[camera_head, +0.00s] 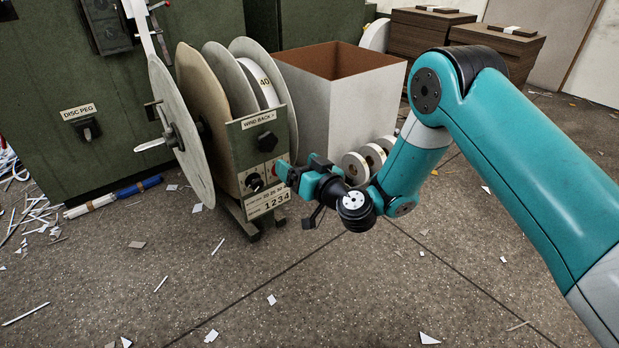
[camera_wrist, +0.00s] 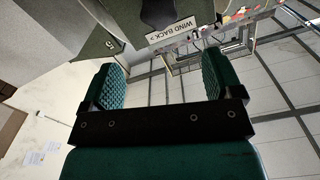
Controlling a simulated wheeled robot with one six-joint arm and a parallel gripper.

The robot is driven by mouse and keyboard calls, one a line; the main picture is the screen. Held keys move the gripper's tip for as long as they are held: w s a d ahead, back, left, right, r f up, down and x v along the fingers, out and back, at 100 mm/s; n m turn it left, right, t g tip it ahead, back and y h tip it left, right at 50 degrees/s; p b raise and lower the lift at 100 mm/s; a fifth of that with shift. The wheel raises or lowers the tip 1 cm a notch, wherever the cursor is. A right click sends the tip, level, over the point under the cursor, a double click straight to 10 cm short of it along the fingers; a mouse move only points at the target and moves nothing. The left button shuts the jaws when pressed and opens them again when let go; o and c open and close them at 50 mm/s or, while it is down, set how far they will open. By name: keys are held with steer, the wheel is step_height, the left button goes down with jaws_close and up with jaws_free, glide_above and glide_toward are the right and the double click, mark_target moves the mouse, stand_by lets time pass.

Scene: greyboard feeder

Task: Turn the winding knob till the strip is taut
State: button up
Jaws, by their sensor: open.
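A black lobed knob (camera_head: 267,142) sits on the green box front under a "WIND BACK" label (camera_head: 258,119). In the wrist view the dark knob (camera_wrist: 160,12) is cut by the top edge, ahead of the jaws. My gripper (camera_head: 284,172) is beside the lower part of that panel, below and right of the knob. In the wrist view my gripper (camera_wrist: 160,76) has its green fingers wide apart with nothing between them. A pale strip (camera_head: 144,28) runs down behind the large disc (camera_head: 180,135); I cannot tell whether it is slack.
A smaller black knob (camera_head: 254,182) and a counter plate (camera_head: 268,203) are low on the panel. A large open bin (camera_head: 330,105) and white rolls (camera_head: 357,166) stand behind my gripper. Paper scraps litter the floor, which is otherwise open in front.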

steer(key=b+v, duration=0.3)
steer(key=b, duration=0.1)
steer(key=shift+s+d, duration=0.15)
steer(key=shift+s, duration=0.05)
